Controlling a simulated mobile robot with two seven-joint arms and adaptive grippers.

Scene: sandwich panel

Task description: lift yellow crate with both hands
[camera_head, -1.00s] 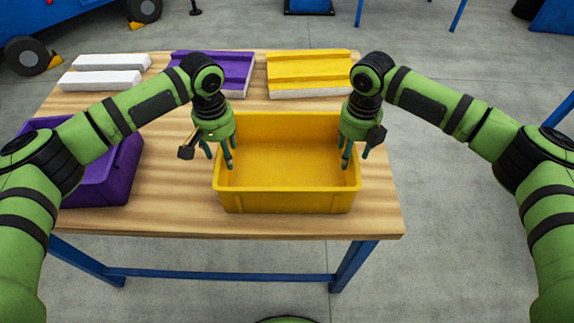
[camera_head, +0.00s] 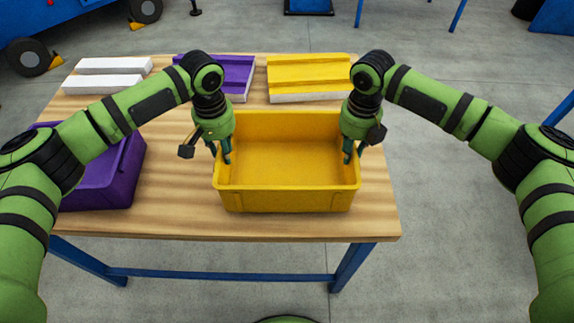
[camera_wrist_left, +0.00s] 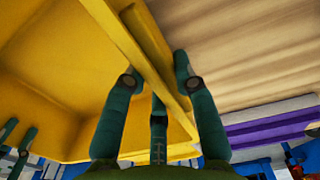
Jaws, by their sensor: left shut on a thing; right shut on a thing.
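The yellow crate (camera_head: 287,201) stands upright on the wooden table and looks empty. My left gripper (camera_head: 221,156) is shut on the crate's left wall, with fingers on the inside and outside of the rim. In the left wrist view, the left gripper's fingers (camera_wrist_left: 155,85) straddle the yellow crate's rim (camera_wrist_left: 140,60). My right gripper (camera_head: 354,154) is shut on the crate's right wall, with a finger inside the rim; its outer finger is partly hidden. The crate appears to rest on the tabletop.
A purple crate (camera_head: 122,185) stands on the wooden table (camera_head: 180,218) at the left. A purple panel (camera_head: 240,72), a yellow panel (camera_head: 310,75) and two white bars (camera_head: 108,66) lie along the back. The table's front edge is close to the yellow crate.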

